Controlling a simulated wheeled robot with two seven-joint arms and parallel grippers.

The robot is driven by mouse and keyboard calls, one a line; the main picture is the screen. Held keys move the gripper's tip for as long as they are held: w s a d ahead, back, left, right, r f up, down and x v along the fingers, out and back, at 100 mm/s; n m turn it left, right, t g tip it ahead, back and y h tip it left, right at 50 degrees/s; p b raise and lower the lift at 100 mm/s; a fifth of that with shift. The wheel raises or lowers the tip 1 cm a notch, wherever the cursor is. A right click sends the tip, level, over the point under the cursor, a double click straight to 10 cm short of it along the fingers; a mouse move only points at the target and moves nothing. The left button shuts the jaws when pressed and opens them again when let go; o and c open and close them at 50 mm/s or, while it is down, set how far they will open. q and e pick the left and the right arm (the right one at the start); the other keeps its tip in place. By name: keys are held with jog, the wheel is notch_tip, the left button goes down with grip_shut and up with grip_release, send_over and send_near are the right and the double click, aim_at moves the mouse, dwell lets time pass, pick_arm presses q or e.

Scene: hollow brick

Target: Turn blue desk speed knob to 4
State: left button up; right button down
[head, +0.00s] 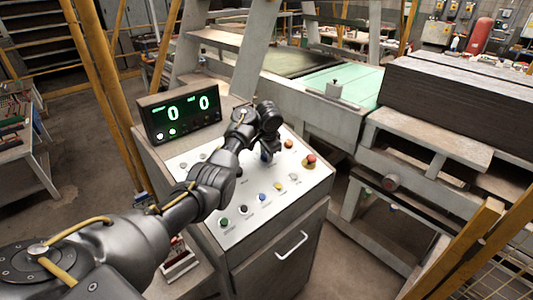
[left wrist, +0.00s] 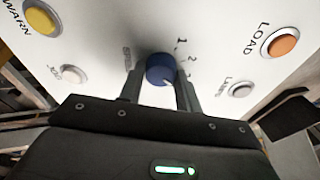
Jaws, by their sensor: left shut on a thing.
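The blue speed knob (left wrist: 160,68) sits on the white panel of the control desk (head: 205,243). In the left wrist view, a dial marked 1 and 2 shows to its right, and lettering to its left is partly hidden. In the head view, the knob (head: 266,157) is mostly hidden by my gripper. My left gripper (left wrist: 161,82) has a finger on each side of the knob and is shut on it; it also shows in the head view (head: 267,150). The exact setting of the knob is not clear. My right gripper is not in view.
A display (head: 180,112) on the desk reads 0 and 0 in green. A red mushroom button (head: 310,159) and an orange button (head: 289,143) are right of the gripper. Several small buttons line the panel's front. A yellow button (left wrist: 40,21) shows in the left wrist view.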

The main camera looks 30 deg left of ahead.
pick_arm(q)
jog(key=shift+w+r+m, duration=0.1)
jog(key=shift+r+m, duration=0.05)
jog(key=shift+m, duration=0.9)
jog(key=shift+r+m, duration=0.1)
jog(key=shift+m, duration=0.95)
jog(key=shift+a, duration=0.1)
jog(key=o, duration=1)
jog(key=shift+c, duration=0.2)
